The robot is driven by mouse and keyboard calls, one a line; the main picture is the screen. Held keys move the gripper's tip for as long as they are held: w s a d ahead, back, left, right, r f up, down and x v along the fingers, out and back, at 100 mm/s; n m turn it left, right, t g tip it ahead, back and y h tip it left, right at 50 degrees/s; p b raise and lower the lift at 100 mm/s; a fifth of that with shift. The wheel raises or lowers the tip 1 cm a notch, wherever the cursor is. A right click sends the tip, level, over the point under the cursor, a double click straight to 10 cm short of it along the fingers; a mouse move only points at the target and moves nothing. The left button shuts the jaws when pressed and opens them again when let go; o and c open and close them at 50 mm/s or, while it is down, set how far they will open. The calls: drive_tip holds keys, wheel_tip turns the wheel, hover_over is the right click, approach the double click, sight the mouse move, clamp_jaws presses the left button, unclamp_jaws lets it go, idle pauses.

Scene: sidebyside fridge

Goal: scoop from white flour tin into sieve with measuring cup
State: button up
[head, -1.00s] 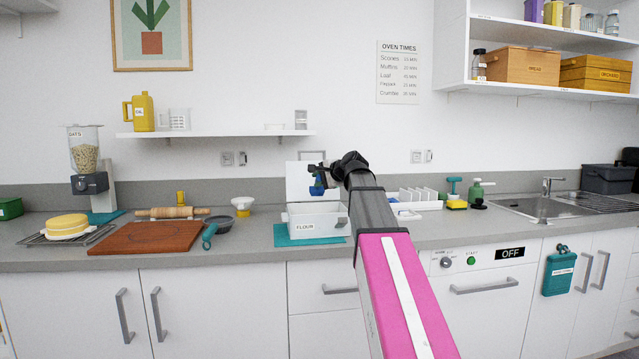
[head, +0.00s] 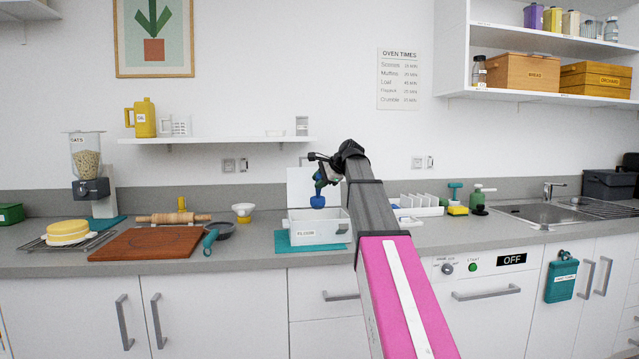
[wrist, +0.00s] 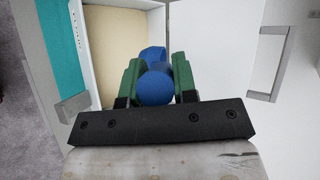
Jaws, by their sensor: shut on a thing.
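The white flour tin (head: 318,234), labelled FLOUR, stands on a teal mat with its lid raised behind it. In the wrist view its inside shows pale flour (wrist: 106,42). My gripper (head: 320,180) is above the tin, with green fingers (wrist: 156,84) shut on the blue measuring cup (wrist: 153,88). The cup also shows in the head view (head: 317,200), hanging just above the tin's opening. Whether it holds flour is hidden. A dark grey round pan-like thing with a teal handle, likely the sieve (head: 222,229), lies on the counter left of the tin.
A brown board (head: 150,244), a rolling pin (head: 172,217) and a white-and-yellow bowl (head: 243,212) are left of the tin. The wall shelf (head: 215,139) hangs above. A white rack (head: 417,206) stands right of the tin.

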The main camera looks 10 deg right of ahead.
sight(318, 196)
wheel_tip(318, 196, down, 9)
drive_tip(key=shift+f, duration=0.15)
idle(1.7)
drive_tip(key=shift+f, duration=0.2)
idle(0.4)
drive_tip(key=shift+w+d+r+m+g, duration=0.15)
drive_tip(key=shift+w+r+g, duration=0.15)
drive_tip(key=shift+w+g, duration=0.15)
drive_tip(key=shift+w+a+r+m+g, duration=0.1)
drive_tip(key=shift+w+r+m+g, duration=0.1)
drive_tip(key=shift+w+r+g, duration=0.3)
drive_tip(key=shift+w+d+r+m+g, duration=0.15)
drive_tip(key=shift+w+g, duration=0.1)
drive_tip(key=shift+w, duration=0.35)
drive_tip(key=shift+w+r+m+g, duration=0.15)
drive_tip(key=shift+w+r+g, duration=0.05)
drive_tip(key=shift+w+g, duration=0.4)
drive_tip(key=shift+w+r+m+g, duration=0.15)
drive_tip(key=shift+w+g, duration=0.25)
drive_tip(key=shift+w, duration=0.25)
